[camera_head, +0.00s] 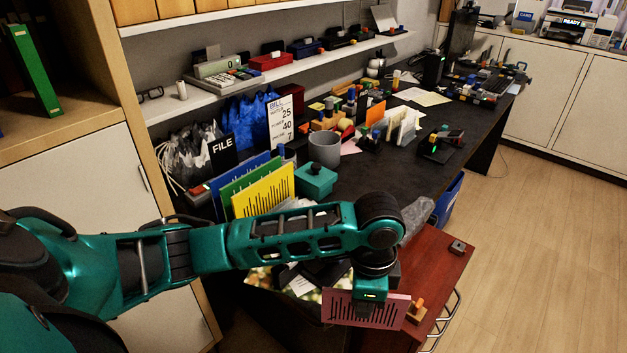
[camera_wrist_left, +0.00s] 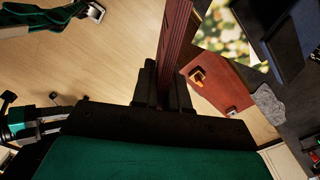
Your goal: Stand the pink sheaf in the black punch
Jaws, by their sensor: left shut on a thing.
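The pink sheaf (camera_head: 365,309), a flat dusky-pink sheet with dark vertical bars, is held by my left gripper (camera_head: 370,291). The gripper is shut on its upper edge, over the front of the red-brown cabinet top. In the left wrist view the sheaf (camera_wrist_left: 176,40) rises edge-on from between the fingers (camera_wrist_left: 163,85). A dark device with a small green light (camera_head: 436,151) lies on the desk, well away from the sheaf; I cannot tell whether it is the black punch. My right gripper is not in the head view; a teal arm part at the wrist view's top left is unclear.
The red-brown cabinet top (camera_head: 440,265) carries a small wooden piece with an orange knob (camera_head: 416,309), close beside the sheaf, and a small dark block (camera_head: 457,246). Coloured sheets, a teal box (camera_head: 315,181) and a grey cup (camera_head: 324,149) crowd the desk. The floor at right is clear.

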